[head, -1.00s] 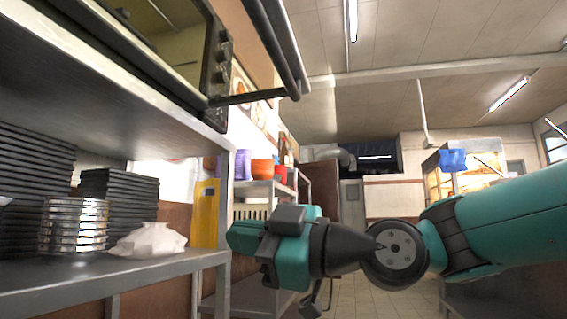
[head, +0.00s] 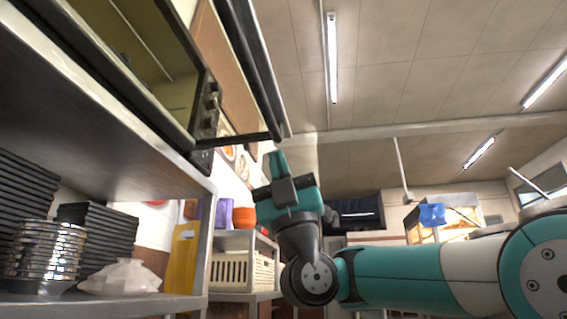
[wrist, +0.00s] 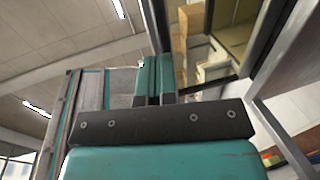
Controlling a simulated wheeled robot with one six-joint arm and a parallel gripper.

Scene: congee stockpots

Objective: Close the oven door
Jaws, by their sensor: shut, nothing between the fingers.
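The oven (head: 150,60) sits on the upper shelf at the left of the head view, and its dark cavity or glass front also shows at the top right of the wrist view (wrist: 240,25). The oven door (head: 235,50) is open and sticks out from the oven, seen from below and nearly edge-on, with a dark bar along its outer side. My gripper (head: 278,163) points up just below the door's near end, its teal fingers (wrist: 154,80) shut together and empty. A dark bar passes close behind the fingertips in the wrist view; I cannot tell if they touch.
The metal shelf (head: 120,150) runs under the oven. Below it are stacked dark trays (head: 105,235), metal bowls (head: 48,255), a white lidded dish (head: 120,278) and a yellow board (head: 182,255). A cream crate (head: 240,270) stands further back. Space right of the door looks open.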

